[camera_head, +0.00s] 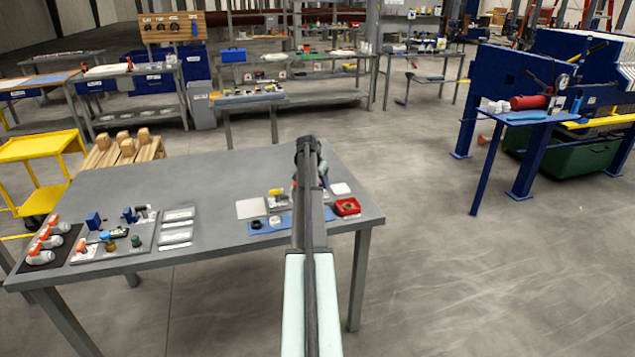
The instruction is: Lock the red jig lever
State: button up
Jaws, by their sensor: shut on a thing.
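My arm reaches out over the right part of the grey workbench (200,190) and bends downward at its far end. My gripper's jaws are hidden behind my own arm, so what they hold does not show. Part of my wrist shows just right of the arm. A small red bit (294,184) shows at the arm's left edge, partly covered; I cannot tell whether it is the red jig lever. On the left, a grey plate (118,247) carries small fittings, one with an orange-red upright part (82,245).
Around the arm are a blue mat (262,228) with black and white rings, a light square plate (250,208), a yellow piece (274,201) and a red bin (347,207). Orange-handled valves (42,248) stand on a dark mat at the left. The bench's back middle is clear.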

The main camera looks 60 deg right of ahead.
jog(key=n, duration=0.1)
jog(key=n+t, duration=0.1)
jog(key=n, duration=0.2)
jog(key=shift+s+d+n+t, duration=0.1)
jog(key=shift+s+n+t, duration=0.2)
jog(key=shift+t, duration=0.1)
jog(key=n, duration=0.2)
jog(key=n+t+y, duration=0.1)
jog(key=n, duration=0.1)
jog(key=shift+s+d+n+t, duration=0.1)
jog(key=shift+n+t, duration=0.2)
jog(key=o, duration=1.1)
jog(key=shift+c, duration=0.2)
jog(key=shift+y, duration=0.3)
jog(key=v, duration=1.4)
jog(key=shift+f, duration=0.1)
